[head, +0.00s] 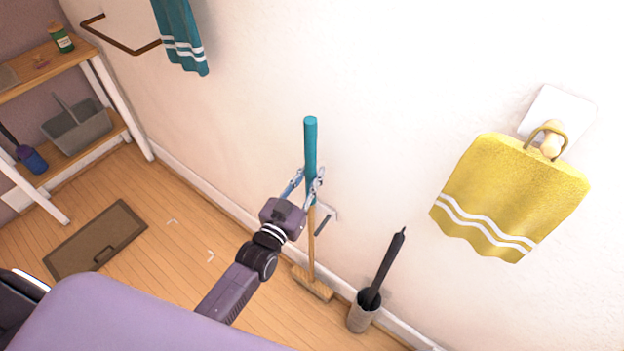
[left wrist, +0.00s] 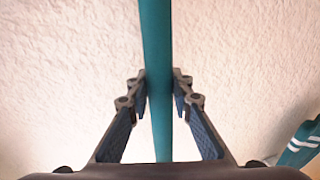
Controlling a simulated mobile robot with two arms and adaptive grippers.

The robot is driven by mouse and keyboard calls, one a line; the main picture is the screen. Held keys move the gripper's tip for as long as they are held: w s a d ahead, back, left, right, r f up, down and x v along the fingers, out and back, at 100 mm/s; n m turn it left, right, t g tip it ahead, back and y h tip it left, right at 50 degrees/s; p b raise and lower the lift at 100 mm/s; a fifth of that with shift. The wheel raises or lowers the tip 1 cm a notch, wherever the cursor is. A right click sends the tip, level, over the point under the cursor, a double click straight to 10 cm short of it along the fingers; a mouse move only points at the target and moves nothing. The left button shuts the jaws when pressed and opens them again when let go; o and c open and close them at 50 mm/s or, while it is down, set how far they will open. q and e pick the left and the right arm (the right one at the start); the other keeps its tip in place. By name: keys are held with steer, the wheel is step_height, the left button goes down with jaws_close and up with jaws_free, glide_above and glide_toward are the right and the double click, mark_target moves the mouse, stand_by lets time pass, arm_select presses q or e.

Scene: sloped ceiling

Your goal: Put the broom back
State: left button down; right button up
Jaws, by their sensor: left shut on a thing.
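The broom (head: 311,235) stands nearly upright close to the white wall, with a teal upper handle, a wooden lower shaft and a wooden head at the floor. My left gripper (head: 308,180) is shut on the teal part of its handle. In the left wrist view the teal handle (left wrist: 157,60) runs between the two fingers of the gripper (left wrist: 158,95). A grey wall holder (head: 327,213) shows just right of the shaft, below the gripper. I cannot tell whether the shaft touches it. My right gripper is not in view.
A grey bin with a black brush (head: 363,311) stands right of the broom head. A yellow towel (head: 510,195) hangs on the wall at right, a teal towel (head: 181,40) at upper left. A shelf (head: 95,135) stands at left. A brown mat (head: 97,240) lies on the floor.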

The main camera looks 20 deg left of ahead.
arm_select(q)
steer(key=shift+w+d+f, duration=0.1)
steer(key=shift+w+f, duration=0.1)
steer(key=shift+f, duration=1.2)
steer(key=c, duration=1.7)
jaws_free()
steer(key=s, duration=0.4)
steer(key=s+a, duration=0.1)
steer(key=s, duration=0.3)
steer(key=s+a+b, duration=0.1)
steer(key=s, duration=0.3)
steer(key=shift+f, duration=0.15)
